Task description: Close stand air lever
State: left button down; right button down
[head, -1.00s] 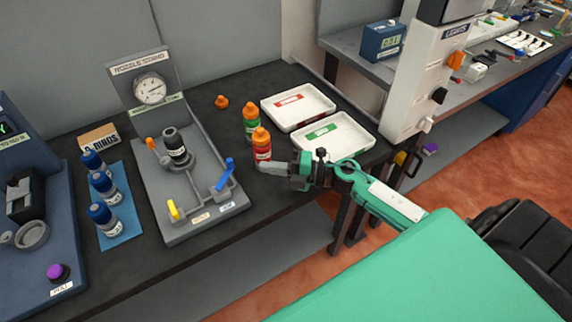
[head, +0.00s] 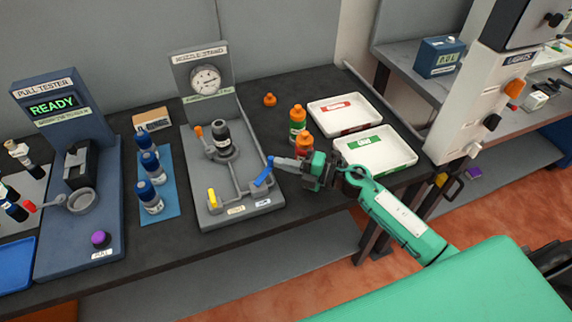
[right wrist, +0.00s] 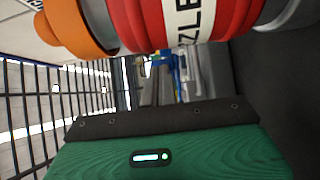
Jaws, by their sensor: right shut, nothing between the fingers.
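The grey nozzle stand (head: 215,218) is on the dark bench with a round gauge (head: 206,80) on its back plate. At its front are a blue lever (head: 264,173) on the right and a yellow lever (head: 212,198) on the left, both raised. The small labels below them are hard to read. My right gripper (head: 278,162) is shut and empty, with its tips beside the upper end of the blue lever; I cannot tell if they touch. In the right wrist view, blue parts (right wrist: 166,62) show beyond a red bottle. My left gripper is out of view.
The red bottle (right wrist: 150,22) with an orange cap (head: 304,141) is close behind my right gripper, with a green bottle (head: 297,120) behind it. Two white trays (head: 404,150) lie to the right. Blue-capped bottles (head: 151,200) and the pull tester (head: 75,235) are left.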

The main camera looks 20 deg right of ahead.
jog(key=shift+w+f+n+g+y+b, duration=0.2)
jog(key=shift+w+n+g+y+b, duration=0.25)
jog(key=shift+w+g+b, duration=0.2)
jog(key=shift+w+a+r, duration=0.15)
jog(key=shift+w+a, duration=0.45)
jog(key=shift+w, duration=0.3)
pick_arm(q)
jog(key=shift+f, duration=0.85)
